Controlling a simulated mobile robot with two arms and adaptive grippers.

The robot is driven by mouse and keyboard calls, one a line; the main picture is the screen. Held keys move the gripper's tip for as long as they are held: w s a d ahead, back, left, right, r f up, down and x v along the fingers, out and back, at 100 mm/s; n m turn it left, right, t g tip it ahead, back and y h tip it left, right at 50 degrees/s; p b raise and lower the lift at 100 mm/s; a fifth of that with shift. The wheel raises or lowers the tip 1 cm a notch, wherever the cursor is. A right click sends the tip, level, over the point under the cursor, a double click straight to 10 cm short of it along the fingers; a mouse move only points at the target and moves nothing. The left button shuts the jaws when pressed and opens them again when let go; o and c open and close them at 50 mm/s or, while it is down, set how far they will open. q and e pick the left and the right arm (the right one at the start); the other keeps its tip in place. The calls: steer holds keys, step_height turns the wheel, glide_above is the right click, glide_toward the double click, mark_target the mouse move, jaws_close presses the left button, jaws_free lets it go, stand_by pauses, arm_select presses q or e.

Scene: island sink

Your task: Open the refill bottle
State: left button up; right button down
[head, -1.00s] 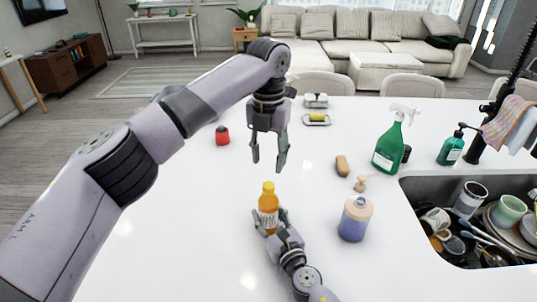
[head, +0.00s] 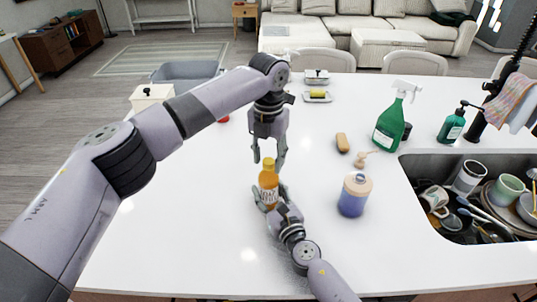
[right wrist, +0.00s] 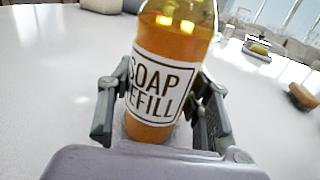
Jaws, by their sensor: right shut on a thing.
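The refill bottle (head: 268,186) is orange with a yellow cap (head: 268,163) and looks upright at the middle of the white counter. Its "SOAP REFILL" label faces my right wrist camera, where the bottle (right wrist: 165,75) fills the centre and its top is cut off. My right gripper (head: 270,200) is shut on the bottle's lower body, one finger on each side; it also shows in the right wrist view (right wrist: 160,115). My left gripper (head: 267,157) points down, open, its fingertips around the level of the cap on either side. I cannot tell whether they touch it.
A wooden brush (head: 342,143), a green spray bottle (head: 391,125) and a green pump bottle (head: 452,124) stand beyond. The sink (head: 470,200) at right holds dishes. The left of the counter is mostly clear.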

arm_select(q)
jaws_close()
stand_by(0.4)
